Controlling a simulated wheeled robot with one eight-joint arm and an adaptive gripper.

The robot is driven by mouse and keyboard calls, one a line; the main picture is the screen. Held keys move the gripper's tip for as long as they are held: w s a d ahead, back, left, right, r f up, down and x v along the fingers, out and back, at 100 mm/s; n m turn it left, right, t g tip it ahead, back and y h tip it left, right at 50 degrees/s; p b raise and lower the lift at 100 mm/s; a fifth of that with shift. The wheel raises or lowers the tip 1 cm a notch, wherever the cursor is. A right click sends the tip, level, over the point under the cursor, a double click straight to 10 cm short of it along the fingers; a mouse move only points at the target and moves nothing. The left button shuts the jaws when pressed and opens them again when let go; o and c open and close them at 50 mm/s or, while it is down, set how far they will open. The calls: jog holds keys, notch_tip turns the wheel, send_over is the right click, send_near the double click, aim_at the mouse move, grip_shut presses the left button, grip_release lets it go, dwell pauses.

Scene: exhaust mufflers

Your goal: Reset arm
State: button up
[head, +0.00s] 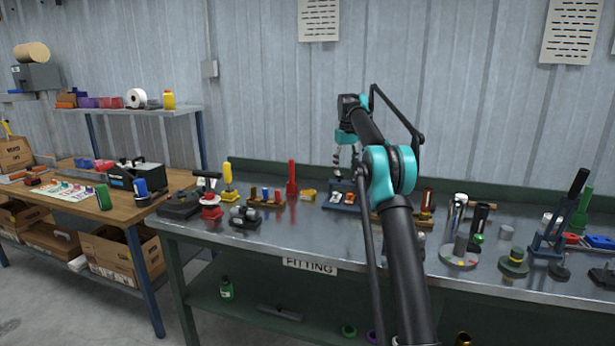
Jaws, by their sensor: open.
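My arm (392,185) rises from the bottom of the head view, bends at a teal joint and reaches away over the metal bench. My gripper (345,168) hangs at the far end of the arm, above the bench near its back edge. Its fingers point down and are open, and I see nothing between them.
A wooden workbench (125,208) stands at left with cardboard boxes (118,255) below. The air above the bench is mostly clear.

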jog(key=s+d+f+m+t, duration=0.1)
jog(key=s+f, duration=0.7)
jog(key=s, duration=1)
jog(key=s+d+f+m+t, duration=0.1)
jog(key=s+f, duration=0.7)
jog(key=s, duration=1)
jog(key=s+d+f+m+t, duration=0.2)
jog(key=s+f, duration=0.6)
jog(key=s, duration=1)
jog(key=shift+s+f+m, duration=0.15)
jog(key=shift+s+m, duration=0.2)
jog(key=shift+m, duration=0.35)
